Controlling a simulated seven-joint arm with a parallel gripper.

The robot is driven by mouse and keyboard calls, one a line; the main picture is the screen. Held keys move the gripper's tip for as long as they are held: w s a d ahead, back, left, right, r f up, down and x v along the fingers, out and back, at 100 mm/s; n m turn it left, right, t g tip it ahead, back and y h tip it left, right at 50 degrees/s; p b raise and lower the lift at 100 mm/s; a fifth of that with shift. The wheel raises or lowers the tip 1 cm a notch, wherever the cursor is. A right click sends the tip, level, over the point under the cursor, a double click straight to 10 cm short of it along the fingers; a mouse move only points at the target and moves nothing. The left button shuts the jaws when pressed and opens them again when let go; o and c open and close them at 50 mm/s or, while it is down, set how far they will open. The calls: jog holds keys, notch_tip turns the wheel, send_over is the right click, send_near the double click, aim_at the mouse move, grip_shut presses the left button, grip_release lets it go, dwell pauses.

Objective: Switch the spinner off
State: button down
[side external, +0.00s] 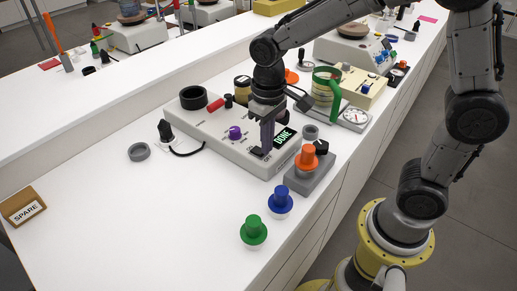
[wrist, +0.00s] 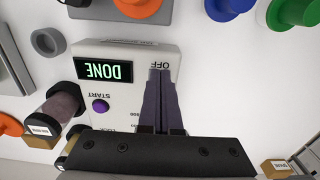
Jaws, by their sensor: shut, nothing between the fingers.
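The spinner (side external: 212,132) is a white box in the middle of the bench in the side view, and its panel (wrist: 130,96) also shows in the wrist view. Its lit display (side external: 284,138) reads DONE in green. A purple knob (side external: 235,132) marked START in the wrist view sits beside the display. My gripper (side external: 262,150) points down over the front corner of the panel, fingers shut with nothing between them. In the wrist view its fingertips (wrist: 160,72) are right by the OFF label (wrist: 160,65). The fingers hide any switch there, and I cannot tell whether they touch the panel.
An orange-topped jar (side external: 305,157) stands on a grey block in front of the spinner. Blue (side external: 280,200) and green (side external: 253,230) jars stand nearer. The bench's left front is mostly clear.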

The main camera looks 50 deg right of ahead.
jog(key=shift+f, duration=0.65)
jog(key=shift+r, duration=0.1)
jog(key=shift+w+r, duration=0.1)
jog(key=shift+r, duration=0.5)
notch_tip(320, 180, up, 16)
jog(key=shift+r, duration=0.25)
dwell(0.4)
jog(key=shift+f, duration=0.1)
jog(key=shift+w+f, duration=0.15)
jog(key=shift+f, duration=4)
jog(key=shift+w+f, duration=0.15)
jog(key=shift+f, duration=3.95)
